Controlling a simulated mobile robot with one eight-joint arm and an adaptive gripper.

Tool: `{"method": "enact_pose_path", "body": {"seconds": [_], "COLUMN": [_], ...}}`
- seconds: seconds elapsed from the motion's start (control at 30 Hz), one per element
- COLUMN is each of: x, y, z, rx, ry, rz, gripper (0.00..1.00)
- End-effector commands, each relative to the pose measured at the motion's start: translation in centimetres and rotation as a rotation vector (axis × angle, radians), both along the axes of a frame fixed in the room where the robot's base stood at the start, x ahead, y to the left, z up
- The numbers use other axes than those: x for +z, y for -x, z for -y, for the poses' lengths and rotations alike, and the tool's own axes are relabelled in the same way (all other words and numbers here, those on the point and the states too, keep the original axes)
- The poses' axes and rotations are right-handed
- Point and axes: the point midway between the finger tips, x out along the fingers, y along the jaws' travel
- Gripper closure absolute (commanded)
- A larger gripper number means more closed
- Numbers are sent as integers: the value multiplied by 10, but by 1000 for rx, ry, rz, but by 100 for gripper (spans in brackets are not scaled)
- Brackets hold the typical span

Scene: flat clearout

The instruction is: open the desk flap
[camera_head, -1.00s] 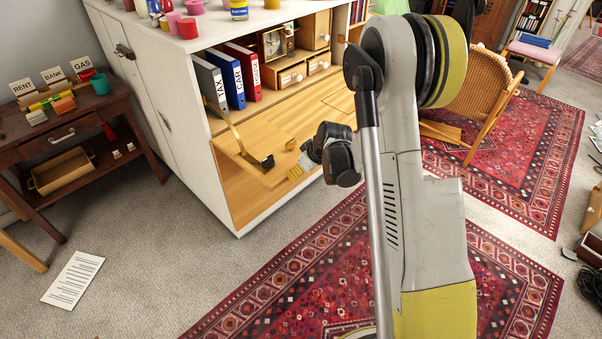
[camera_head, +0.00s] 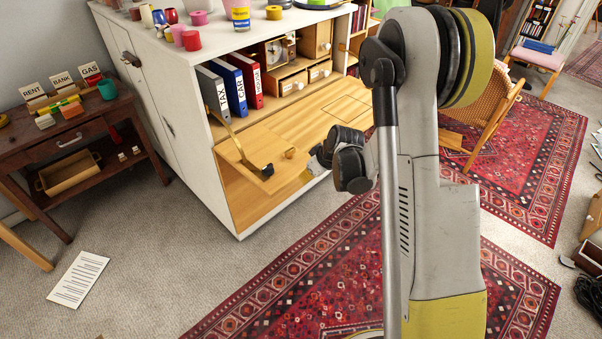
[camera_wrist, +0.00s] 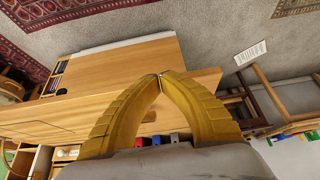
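The desk flap (camera_head: 300,128) is a light wood panel on the front of the white cabinet. It is folded down and out, close to level, with the compartment behind it exposed. My gripper (camera_head: 307,176) is at the flap's front edge, partly hidden by my arm. In the wrist view my gripper's yellow fingers (camera_wrist: 160,76) meet at the tips with nothing seen between them. The flap (camera_wrist: 60,122) lies beyond them; contact is unclear.
Binders (camera_head: 229,88) and small drawers (camera_head: 292,84) stand inside the cabinet (camera_head: 178,95). Paint pots crowd its top. A dark side table (camera_head: 72,140) is at left, a wicker chair (camera_head: 490,100) at right.

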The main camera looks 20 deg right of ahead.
Motion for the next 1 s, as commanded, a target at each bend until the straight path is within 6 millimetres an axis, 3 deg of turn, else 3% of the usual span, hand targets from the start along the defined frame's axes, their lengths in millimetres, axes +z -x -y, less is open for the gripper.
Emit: {"method": "enact_pose_path", "body": {"seconds": [0.13, 0.33, 0.87, 1.0], "x": [10, 14, 14, 24], "y": [29, 50, 53, 54], "z": [12, 20, 22, 18], "rx": [-3, 0, 1, -7], "ry": [-1, 0, -1, 0], "rz": [2, 1, 2, 1], "gripper": [100, 100, 100, 100]}}
